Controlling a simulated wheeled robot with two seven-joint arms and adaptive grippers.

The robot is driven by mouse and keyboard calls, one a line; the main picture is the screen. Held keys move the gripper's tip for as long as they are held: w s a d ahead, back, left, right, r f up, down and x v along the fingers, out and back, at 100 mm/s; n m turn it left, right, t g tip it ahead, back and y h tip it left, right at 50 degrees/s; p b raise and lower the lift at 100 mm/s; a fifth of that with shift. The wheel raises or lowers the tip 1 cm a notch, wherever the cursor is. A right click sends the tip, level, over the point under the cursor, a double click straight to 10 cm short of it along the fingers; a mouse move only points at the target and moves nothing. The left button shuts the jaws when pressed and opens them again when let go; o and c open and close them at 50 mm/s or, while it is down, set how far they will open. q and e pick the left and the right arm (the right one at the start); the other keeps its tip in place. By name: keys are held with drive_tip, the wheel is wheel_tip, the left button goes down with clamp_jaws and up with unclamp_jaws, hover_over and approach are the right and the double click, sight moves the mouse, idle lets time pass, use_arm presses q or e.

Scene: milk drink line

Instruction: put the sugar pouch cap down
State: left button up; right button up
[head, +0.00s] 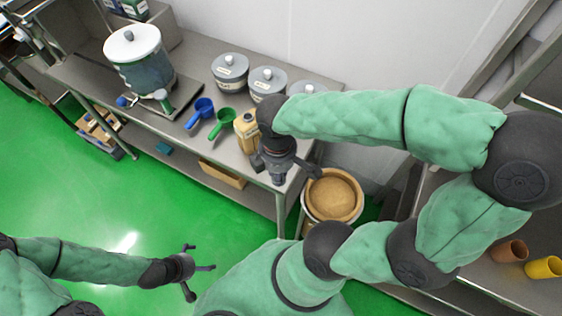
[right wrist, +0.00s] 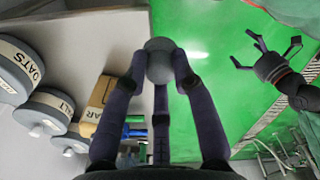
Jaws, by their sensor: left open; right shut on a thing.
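The sugar pouch cap (right wrist: 160,62) is a grey rounded piece between the fingertips of my right gripper (right wrist: 160,72) in the right wrist view. My right gripper (head: 280,170) is shut on it, near the front edge of the steel table in the head view. I cannot make out the cap in the head view. The tan sugar pouch (head: 246,133) stands on the table just left of this gripper, partly hidden. Its label end reads "AR" in the right wrist view (right wrist: 98,104). My left gripper (head: 194,271) is open and empty over the green floor, far from the table.
On the steel table (head: 188,140) stand lidded grey canisters (head: 230,72), a blue scoop (head: 201,112), a green scoop (head: 223,121) and a white-lidded dispenser (head: 136,62). A tan-filled bin (head: 334,196) stands below the table's right end. Bare table lies in front of the scoops.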

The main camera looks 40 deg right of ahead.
drive_tip(key=w+d+f+b, duration=0.2)
drive_tip(key=w+d+f, duration=0.2)
drive_tip(key=w, duration=0.1)
drive_tip(key=w+d+f+b, duration=0.3)
drive_tip(key=w+d+f, duration=0.2)
drive_tip(key=shift+f, duration=0.2)
drive_tip(key=shift+d+f, duration=0.1)
drive_tip(key=shift+f, duration=0.15)
drive_tip(key=f+b, duration=0.1)
drive_tip(key=f, duration=0.2)
drive_tip(key=shift+w+d+f, duration=0.1)
drive_tip(key=shift+w+f, duration=0.1)
drive_tip(key=shift+r, duration=0.1)
drive_tip(key=o, duration=0.3)
drive_tip(key=shift+f+b, duration=0.2)
drive_tip(key=shift+b, duration=0.1)
drive_tip(key=o, duration=0.5)
